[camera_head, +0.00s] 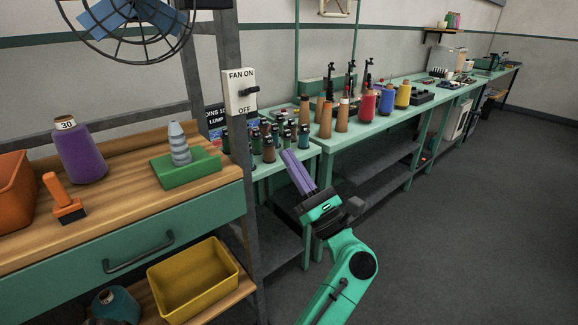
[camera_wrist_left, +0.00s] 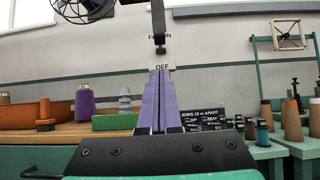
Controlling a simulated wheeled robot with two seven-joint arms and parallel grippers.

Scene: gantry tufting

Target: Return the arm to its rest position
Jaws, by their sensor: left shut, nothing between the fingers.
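My left arm (camera_head: 345,275) is green and reaches up from the bottom of the head view. Its left gripper (camera_head: 288,155) has purple fingers that are shut together with nothing between them. The fingertips are in front of the small teal bench, right of the fan switch box (camera_head: 240,92). In the left wrist view the shut fingers (camera_wrist_left: 158,75) point at the wall, just below the switch box (camera_wrist_left: 161,48). The box reads FAN ON and OFF and has a dark lever. My right gripper is not in view.
A wooden workbench (camera_head: 215,190) at left holds a purple cone (camera_head: 78,150), a grey stepped cone on a green block (camera_head: 188,170), an orange-handled tool (camera_head: 62,198) and an orange bin (camera_head: 12,190). A yellow bin (camera_head: 195,280) sits below. Long teal benches carry thread cones. Floor at right is clear.

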